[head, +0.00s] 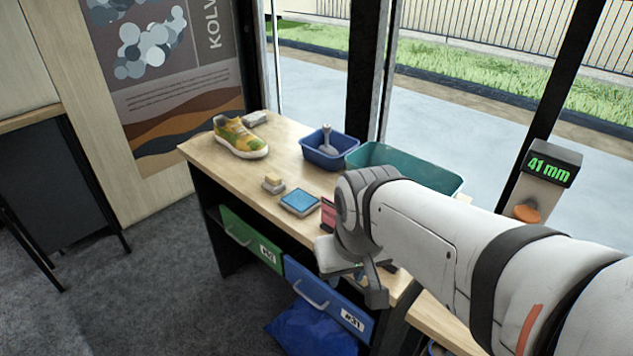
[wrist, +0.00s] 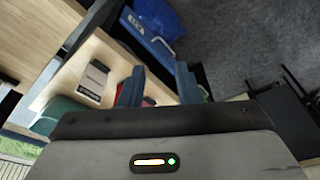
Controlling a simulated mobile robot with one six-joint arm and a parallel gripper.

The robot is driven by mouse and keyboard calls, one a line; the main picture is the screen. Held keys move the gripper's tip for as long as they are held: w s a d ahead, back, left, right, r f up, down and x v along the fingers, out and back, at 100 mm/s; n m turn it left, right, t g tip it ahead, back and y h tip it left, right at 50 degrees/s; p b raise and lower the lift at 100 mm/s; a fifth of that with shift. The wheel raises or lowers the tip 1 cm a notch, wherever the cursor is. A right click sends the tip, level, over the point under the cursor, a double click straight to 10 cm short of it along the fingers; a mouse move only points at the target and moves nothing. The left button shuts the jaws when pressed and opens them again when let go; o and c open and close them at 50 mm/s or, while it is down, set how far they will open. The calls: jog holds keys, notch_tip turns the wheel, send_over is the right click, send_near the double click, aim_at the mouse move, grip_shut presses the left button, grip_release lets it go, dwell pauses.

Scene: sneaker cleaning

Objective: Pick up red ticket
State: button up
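The red ticket (head: 328,214) is on the front part of the wooden table in the head view, to the right of a blue square pad (head: 300,202). My arm covers part of it. In the wrist view a small dark red patch (wrist: 147,91) shows between the fingers, close to the left one; it is probably the ticket, mostly hidden. My gripper (wrist: 160,71) is open, with its two dark blue-grey fingers clearly apart over the table's front edge. I cannot tell whether a finger touches the ticket.
The table (head: 214,155) carries a yellow-green sneaker (head: 240,138), a blue bin (head: 330,150), a teal bin (head: 400,167) and a small block (head: 273,184). Below are green (head: 250,238) and blue (head: 328,297) drawers.

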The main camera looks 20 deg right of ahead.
jog(key=w+d+f+n+g+p, duration=0.1)
jog(key=w+d+n+p, duration=0.1)
jog(key=w, duration=0.5)
jog(key=w+d+f+n+p, duration=0.1)
jog(key=w+d+n+p, duration=0.1)
jog(key=w+d, duration=0.3)
jog(key=w+d+f+n+g+p, duration=0.1)
jog(key=w+d+p, duration=0.3)
jog(key=w, duration=0.4)
jog(key=shift+w+d+f+n+g, duration=0.1)
jog(key=shift+w+f+n+g, duration=0.2)
jog(key=shift+n, duration=0.4)
notch_tip(320, 180, down, 8)
jog(key=shift+s+f+p, duration=0.15)
jog(key=shift+p, duration=1)
grip_shut()
